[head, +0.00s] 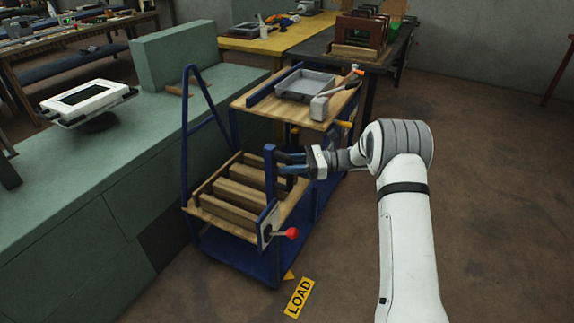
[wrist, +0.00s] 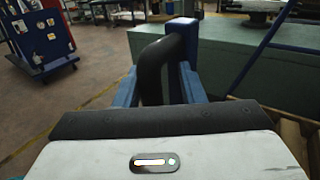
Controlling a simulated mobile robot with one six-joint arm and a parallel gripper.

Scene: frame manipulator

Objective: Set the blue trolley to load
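The blue trolley (head: 240,252) stands against the green bench. It has a wooden upper shelf (head: 262,106) and a slotted wooden lower deck. A lever with a red knob (head: 292,233) sits on a plate at its near corner. A yellow LOAD sign (head: 299,297) lies on the floor before it. My gripper (head: 288,163) is beside the trolley's blue corner post (head: 269,168). In the wrist view, a black curved handle (wrist: 152,72) on a blue post (wrist: 182,32) lies between the fingers of my gripper (wrist: 160,82). The fingers look apart, with a gap on the right of the handle.
The upper shelf carries a grey tray (head: 305,84) and a hammer-like tool (head: 336,93). The green bench (head: 125,160) blocks the left side, with a white framed device (head: 88,100) on it. Yellow and dark tables stand behind. The floor (head: 490,200) to the right is clear.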

